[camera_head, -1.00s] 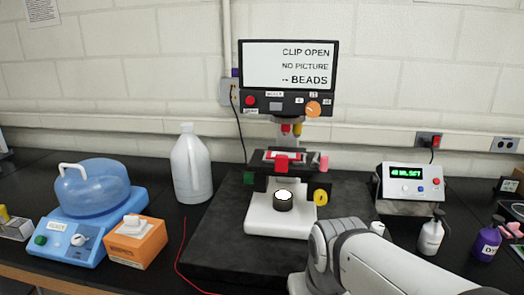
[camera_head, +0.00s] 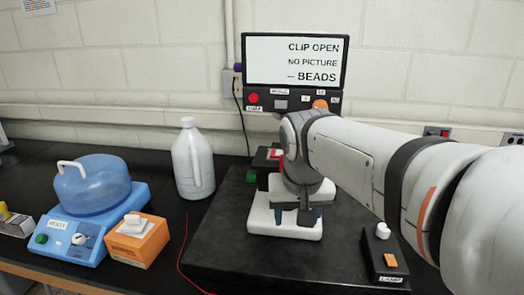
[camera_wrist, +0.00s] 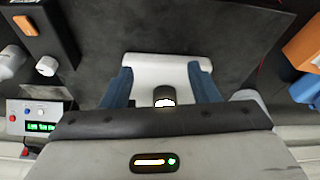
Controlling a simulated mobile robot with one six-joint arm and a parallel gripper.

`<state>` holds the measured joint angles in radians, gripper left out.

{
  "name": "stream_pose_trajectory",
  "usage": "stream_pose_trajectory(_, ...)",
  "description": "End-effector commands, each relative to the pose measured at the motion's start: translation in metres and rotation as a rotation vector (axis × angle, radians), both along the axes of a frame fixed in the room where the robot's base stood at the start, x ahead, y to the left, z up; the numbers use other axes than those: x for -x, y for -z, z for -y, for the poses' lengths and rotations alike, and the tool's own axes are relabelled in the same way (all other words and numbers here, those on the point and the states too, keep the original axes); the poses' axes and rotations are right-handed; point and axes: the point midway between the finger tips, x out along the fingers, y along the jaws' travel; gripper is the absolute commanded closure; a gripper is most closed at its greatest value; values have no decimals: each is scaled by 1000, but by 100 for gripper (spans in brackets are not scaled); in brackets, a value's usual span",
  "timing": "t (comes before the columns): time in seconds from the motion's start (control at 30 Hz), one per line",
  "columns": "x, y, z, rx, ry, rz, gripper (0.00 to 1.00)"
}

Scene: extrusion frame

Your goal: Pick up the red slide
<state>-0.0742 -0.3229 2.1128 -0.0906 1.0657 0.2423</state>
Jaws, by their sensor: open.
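A small part of a red piece (camera_head: 276,153), which looks like the red slide, shows at the left of the microscope's dark stage (camera_head: 262,163). My arm covers the rest of it. My gripper (camera_head: 299,220) points down in front of the stage, over the white microscope base (camera_head: 256,222). In the wrist view my gripper (camera_wrist: 160,76) has its two blue fingers wide apart and nothing held between them. The round dark light source (camera_wrist: 164,95) with a bright top shows between and beyond them. The slide does not show in the wrist view.
A screen (camera_head: 294,60) stands above the microscope. A white jug (camera_head: 192,160), an orange box (camera_head: 138,242) and a blue machine (camera_head: 95,215) stand to the left. A black lamp box (camera_head: 383,255) is at the right front. The dark slab is clear left of the base.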

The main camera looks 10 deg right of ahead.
Motion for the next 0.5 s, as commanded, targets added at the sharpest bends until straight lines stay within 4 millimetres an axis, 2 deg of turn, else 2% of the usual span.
stream_pose_trajectory(0.03, -19, -31, -3, 3, 27, 19, 45)
stream_pose_trajectory(0.1, -38, -61, -5, 6, 71, 41, 45)
stream_pose_trajectory(0.23, -63, -103, -9, 5, 138, 76, 45)
stream_pose_trajectory(0.37, -75, -122, -11, 4, 174, 93, 45)
stream_pose_trajectory(0.5, -82, -114, -9, 5, 186, 94, 45)
